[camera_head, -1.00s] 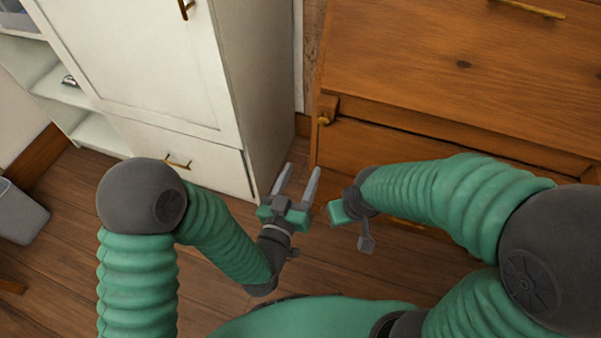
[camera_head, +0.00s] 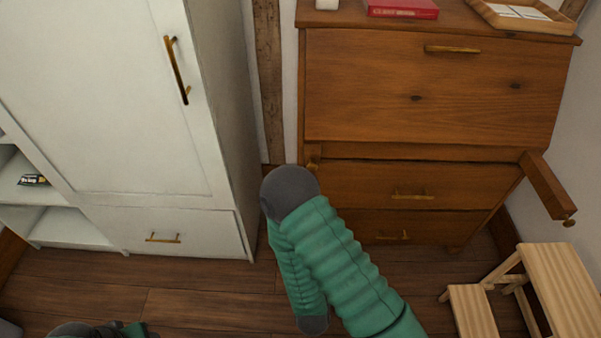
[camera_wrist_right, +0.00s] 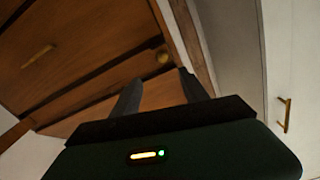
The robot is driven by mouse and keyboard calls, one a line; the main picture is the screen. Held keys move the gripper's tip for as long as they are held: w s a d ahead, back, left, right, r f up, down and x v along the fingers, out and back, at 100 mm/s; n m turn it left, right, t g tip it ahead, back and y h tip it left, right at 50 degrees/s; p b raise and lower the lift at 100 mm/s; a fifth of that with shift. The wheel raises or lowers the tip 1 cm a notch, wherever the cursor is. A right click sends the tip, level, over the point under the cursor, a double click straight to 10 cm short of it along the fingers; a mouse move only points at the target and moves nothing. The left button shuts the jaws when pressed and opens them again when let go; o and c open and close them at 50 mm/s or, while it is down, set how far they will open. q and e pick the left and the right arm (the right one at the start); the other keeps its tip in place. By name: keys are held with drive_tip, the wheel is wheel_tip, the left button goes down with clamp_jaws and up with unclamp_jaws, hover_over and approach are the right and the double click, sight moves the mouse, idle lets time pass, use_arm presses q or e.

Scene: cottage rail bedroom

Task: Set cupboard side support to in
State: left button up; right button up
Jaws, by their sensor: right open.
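The wooden cupboard (camera_head: 415,100) stands at the centre right of the head view with its upper front shut. The left support's knob (camera_head: 313,165) sits close to the cupboard front, just beyond my right arm's dark joint. In the right wrist view, my right gripper (camera_wrist_right: 162,78) is open and empty, facing the cupboard's left edge. My right gripper is hidden in the head view, and my left gripper is not seen.
A white wardrobe (camera_head: 110,90) stands close on the left, across a narrow gap with a wooden post (camera_head: 268,80). A wooden step stool (camera_head: 560,290) stands at the lower right. A red book (camera_head: 402,8) and a tray (camera_head: 520,15) lie on top of the cupboard.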

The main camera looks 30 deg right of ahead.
drive_tip(key=x, duration=1.6)
drive_tip(key=shift+w, duration=0.4)
clamp_jaws()
idle(0.4)
